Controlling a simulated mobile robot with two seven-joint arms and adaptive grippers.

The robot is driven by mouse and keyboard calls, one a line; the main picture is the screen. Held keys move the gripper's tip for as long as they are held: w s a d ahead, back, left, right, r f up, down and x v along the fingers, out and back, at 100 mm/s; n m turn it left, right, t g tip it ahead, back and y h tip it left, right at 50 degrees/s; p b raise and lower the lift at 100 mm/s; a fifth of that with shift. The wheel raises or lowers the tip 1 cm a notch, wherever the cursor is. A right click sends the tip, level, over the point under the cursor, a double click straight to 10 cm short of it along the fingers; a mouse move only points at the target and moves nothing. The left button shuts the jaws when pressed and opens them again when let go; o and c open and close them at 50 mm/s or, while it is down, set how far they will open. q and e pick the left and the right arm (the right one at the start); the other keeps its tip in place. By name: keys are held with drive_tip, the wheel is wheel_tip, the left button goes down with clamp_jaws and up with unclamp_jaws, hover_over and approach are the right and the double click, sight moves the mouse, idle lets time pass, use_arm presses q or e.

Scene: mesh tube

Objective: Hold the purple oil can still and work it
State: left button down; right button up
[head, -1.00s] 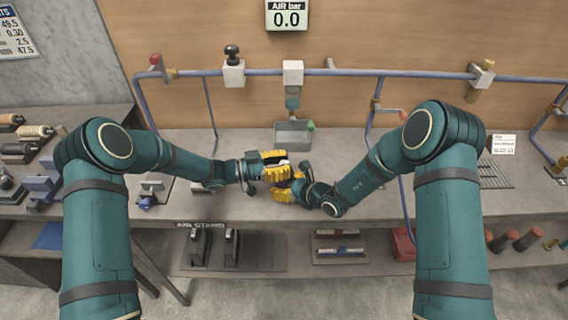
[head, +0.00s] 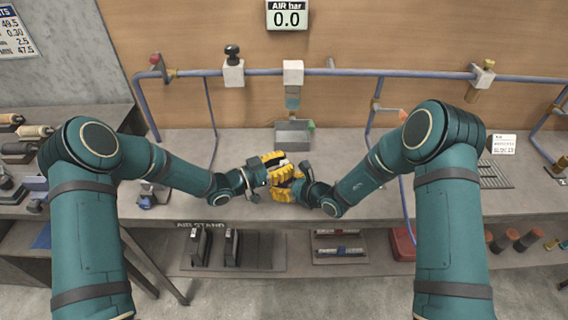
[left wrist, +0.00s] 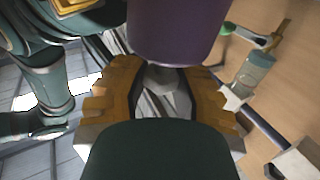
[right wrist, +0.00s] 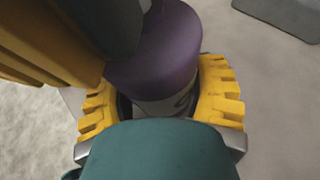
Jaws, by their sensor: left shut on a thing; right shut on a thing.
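The purple oil can shows as a dark purple rounded body (left wrist: 176,28) at the top of the left wrist view. In the right wrist view its purple body (right wrist: 165,48) has a pale band with a dark mark below. In the head view it is almost wholly hidden by the yellow fingers. My right gripper (right wrist: 158,105) is shut around the can's lower, pale part. My left gripper (left wrist: 158,88) is shut on the can from the other side, close above the right one; its yellow fingers (head: 276,167) overlap the right gripper (head: 289,190) in the head view.
Both grippers are over the front of the grey bench (head: 350,205). A grey box (head: 293,134) stands behind them under a clear bowl on the blue pipe (head: 400,72). A gauge (head: 287,17) on the wall reads 0.0. A metal rack (head: 492,176) lies at the right.

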use_arm(q)
drive_tip(key=shift+n+t, duration=0.3)
idle(0.6)
drive_tip(key=c, duration=0.7)
unclamp_jaws()
drive_tip(key=shift+a, duration=0.15)
drive_tip(key=v, duration=1.1)
drive_tip(key=shift+s+a, duration=0.25)
drive_tip(key=shift+s, duration=0.15)
